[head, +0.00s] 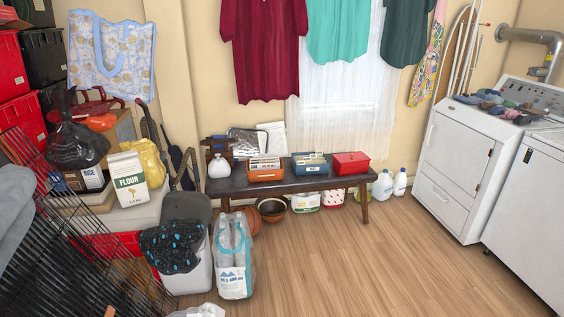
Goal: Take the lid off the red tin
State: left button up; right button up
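The red tin (351,163) stands at the right end of a dark wooden bench (285,183) below the window. Its lid (351,157) appears to be on, with a small handle or knob on top too small to make out. The blue box (310,165) to its left stands close by. Neither of my grippers shows in the head view.
On the bench are also an orange box (265,170) with cards and a white bag (219,167). A bin with a black bag (174,247) and a bag of bottles (233,258) stand in front at left. The wooden floor (380,265) is clear at centre and right, up to the washer (462,160).

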aim_at(358, 156)
jog(key=i+l+u, duration=0.25)
jog(key=i+l, duration=1.2)
jog(key=l, duration=0.15)
jog(key=i+j, duration=0.2)
jog(key=i, duration=0.2)
jog(key=i+j, duration=0.25)
jog(key=i+j+u, duration=0.1)
jog(key=i, duration=0.4)
jog(key=j, duration=0.1)
